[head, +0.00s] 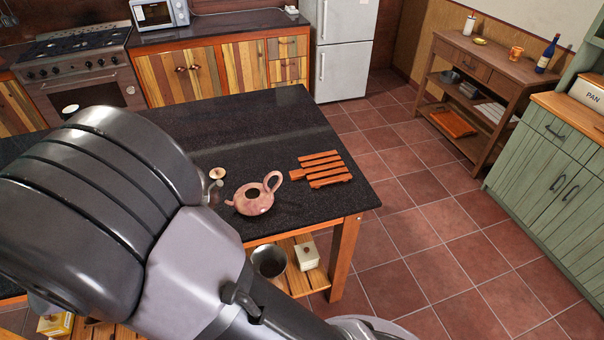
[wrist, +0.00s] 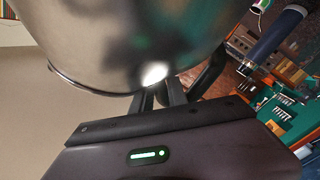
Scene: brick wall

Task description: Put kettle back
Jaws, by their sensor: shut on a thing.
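In the wrist view, a large rounded metal kettle (wrist: 105,45) fills the upper left, close to the camera, with a bright highlight near its lower side. The fingers of my gripper (wrist: 168,92) are shut at it; the exact contact is hidden behind its body. In the head view my arm crosses the lower left, and my gripper and the kettle cannot be made out there. A pinkish teapot (head: 254,198) with a looped handle stands apart on the dark table, its top open. A small round lid (head: 217,173) lies beside it.
The dark table (head: 250,120) also bears a wooden slatted trivet (head: 322,168). A metal pot (head: 269,261) stands on its lower shelf. A stove (head: 75,60) is at the back left, a wooden sideboard (head: 497,65) at the right. The tiled floor (head: 430,210) is clear.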

